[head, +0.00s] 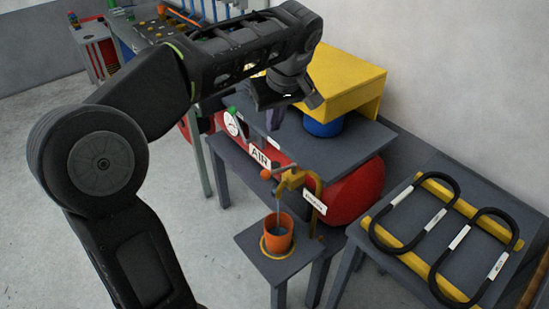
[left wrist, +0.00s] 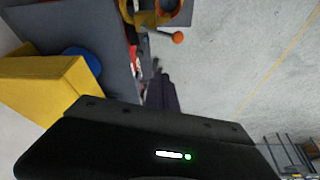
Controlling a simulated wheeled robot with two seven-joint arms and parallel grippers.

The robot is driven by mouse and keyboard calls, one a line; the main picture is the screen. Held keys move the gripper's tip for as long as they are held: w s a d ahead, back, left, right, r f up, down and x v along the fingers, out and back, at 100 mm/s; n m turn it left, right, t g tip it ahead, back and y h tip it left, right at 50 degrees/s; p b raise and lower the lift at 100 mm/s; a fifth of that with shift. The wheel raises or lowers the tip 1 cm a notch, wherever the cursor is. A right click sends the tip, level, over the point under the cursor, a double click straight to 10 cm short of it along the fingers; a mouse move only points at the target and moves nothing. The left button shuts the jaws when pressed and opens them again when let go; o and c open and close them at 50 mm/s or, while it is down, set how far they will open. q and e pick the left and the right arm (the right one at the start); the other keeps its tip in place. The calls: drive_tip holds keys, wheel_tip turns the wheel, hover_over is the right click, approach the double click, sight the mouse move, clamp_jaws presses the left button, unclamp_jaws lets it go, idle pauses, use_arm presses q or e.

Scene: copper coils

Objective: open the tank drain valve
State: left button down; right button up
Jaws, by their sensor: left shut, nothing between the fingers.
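The red tank (head: 352,193) lies under a grey bench. At its front is a yellow valve (head: 292,181) with an orange-knobbed lever (head: 267,174) pointing left. A thin pale streak runs from the valve into an orange cup (head: 278,238) below it. In the left wrist view the orange knob (left wrist: 178,38) sits near the top, with part of the yellow valve (left wrist: 145,17) beside it. My left gripper (head: 274,118) is shut and empty above the bench, apart from the lever. It also shows in the left wrist view (left wrist: 157,68). My right gripper is out of view.
A yellow box-like cover (head: 345,75) stands over a blue cylinder (head: 323,127) on the bench (head: 340,145). The cup stands on a small grey stand (head: 255,238). Black coils (head: 440,245) lie on a side table at right. Floor left of the stand is clear.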

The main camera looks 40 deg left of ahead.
use_arm(q)
wheel_tip(320, 180, down, 11)
drive_tip(key=p, duration=0.1)
drive_tip(key=shift+f, duration=0.2)
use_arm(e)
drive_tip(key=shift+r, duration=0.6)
